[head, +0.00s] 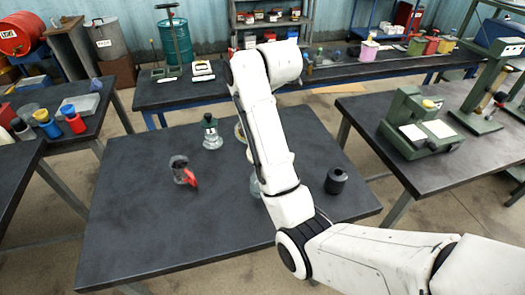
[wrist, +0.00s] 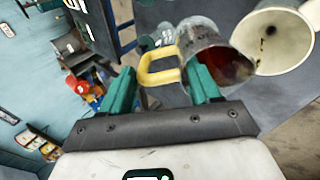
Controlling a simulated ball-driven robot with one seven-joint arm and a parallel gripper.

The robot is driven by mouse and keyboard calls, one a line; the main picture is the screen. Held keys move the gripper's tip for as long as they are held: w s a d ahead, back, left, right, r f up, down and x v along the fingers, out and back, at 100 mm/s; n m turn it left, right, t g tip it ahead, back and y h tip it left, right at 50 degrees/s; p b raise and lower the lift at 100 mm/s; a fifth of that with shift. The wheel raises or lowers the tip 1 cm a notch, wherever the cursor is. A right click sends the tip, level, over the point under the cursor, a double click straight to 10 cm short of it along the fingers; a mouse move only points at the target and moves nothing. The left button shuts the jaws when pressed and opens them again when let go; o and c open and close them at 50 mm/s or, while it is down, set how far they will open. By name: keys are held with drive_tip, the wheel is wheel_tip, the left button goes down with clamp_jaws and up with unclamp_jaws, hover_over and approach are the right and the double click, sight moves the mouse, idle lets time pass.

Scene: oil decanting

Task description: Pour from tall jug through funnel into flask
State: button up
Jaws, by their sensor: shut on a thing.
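In the wrist view, my gripper (wrist: 163,88) has its green fingers shut on the yellow handle of a clear jug (wrist: 205,45). The jug is tilted, with red-brown liquid inside and its mouth toward the right. A cream funnel (wrist: 283,38) is close beside the mouth, with dark specks inside it; no stream is clear. Part of a clear glass vessel (head: 255,186), perhaps the flask, shows beside the arm. A pale edge, perhaps the funnel, shows higher up beside the arm (head: 240,132).
The table's front left is clear. Other benches stand behind and at both sides, with a green machine (head: 425,125) at right.

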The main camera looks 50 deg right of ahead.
drive_tip(key=shift+s+r, duration=0.1)
drive_tip(key=shift+s+a+f+t+h, duration=0.2)
drive_tip(key=shift+s+t+h, duration=0.1)
drive_tip(key=shift+s+t, duration=0.35)
idle(0.7)
drive_tip(key=shift+w+t, duration=0.15)
drive_tip(key=shift+t, duration=0.1)
idle(0.3)
drive_tip(key=shift+s+a+r+t+h, duration=0.2)
drive_tip(key=shift+s+r+t+h, duration=0.15)
drive_tip(key=shift+t, duration=0.45)
idle(0.9)
drive_tip(key=shift+s+a+f+t+b, duration=0.15)
drive_tip(key=shift+s+t+b, duration=0.25)
drive_tip(key=shift+b, duration=0.55)
idle(0.7)
drive_tip(key=shift+f+t+h+b, duration=0.15)
drive_tip(key=shift+t+h+b, duration=0.2)
drive_tip(key=shift+b, duration=0.85)
